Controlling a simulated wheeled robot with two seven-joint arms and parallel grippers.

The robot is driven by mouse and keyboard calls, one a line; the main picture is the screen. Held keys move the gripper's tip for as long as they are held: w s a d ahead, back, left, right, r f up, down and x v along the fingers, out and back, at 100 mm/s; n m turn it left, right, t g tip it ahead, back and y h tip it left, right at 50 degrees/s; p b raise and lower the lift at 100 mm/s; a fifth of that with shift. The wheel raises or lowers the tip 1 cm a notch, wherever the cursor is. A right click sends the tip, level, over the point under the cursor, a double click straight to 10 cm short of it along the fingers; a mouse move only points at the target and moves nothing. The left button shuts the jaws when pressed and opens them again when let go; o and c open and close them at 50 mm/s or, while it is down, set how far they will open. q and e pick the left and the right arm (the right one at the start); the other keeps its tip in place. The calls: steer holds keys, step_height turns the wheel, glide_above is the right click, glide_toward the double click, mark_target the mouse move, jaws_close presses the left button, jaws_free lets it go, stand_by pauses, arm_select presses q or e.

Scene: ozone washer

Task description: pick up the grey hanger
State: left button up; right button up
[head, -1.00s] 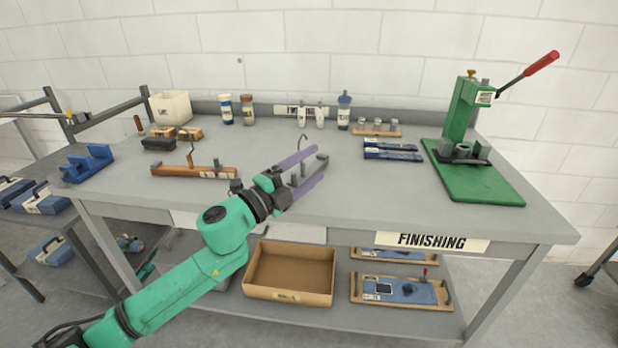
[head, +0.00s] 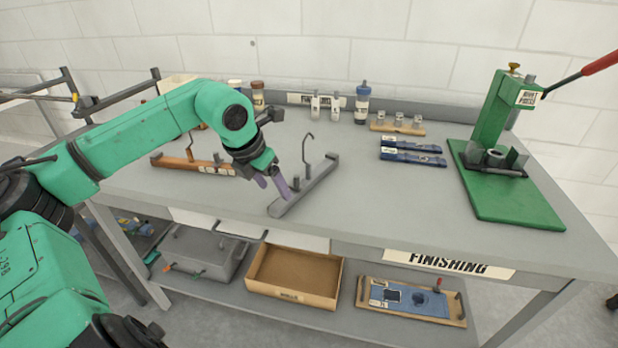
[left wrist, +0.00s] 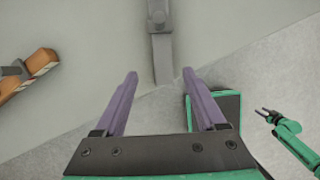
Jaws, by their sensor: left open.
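The grey hanger (head: 318,184) lies on the table near its front edge, its hook (head: 308,147) standing up. My left gripper (head: 278,187), with purple fingers, points down beside the hanger's near end. It is open and empty. In the left wrist view, the purple fingers (left wrist: 158,102) are spread apart. The grey hanger (left wrist: 162,58) shows beyond and between them, its end near the table edge. Contact is not visible. A small green arm at the right of the left wrist view appears to be my right one, its gripper (left wrist: 266,114) too small to judge.
A brown wooden hanger (head: 185,163) lies left of the grey one, partly behind my arm. Blue tools (head: 412,156) and a green press (head: 505,190) stand to the right. Bottles line the back. A cardboard box (head: 294,277) is on the lower shelf.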

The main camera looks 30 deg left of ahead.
mark_target(282, 201)
arm_select(q)
steer(key=shift+w+d+f+p, duration=0.1)
steer(key=shift+w+f+p, duration=0.1)
steer(key=shift+f+p, duration=0.4)
steer(key=x, duration=0.4)
steer(key=shift+w+d+f, duration=0.1)
jaws_close()
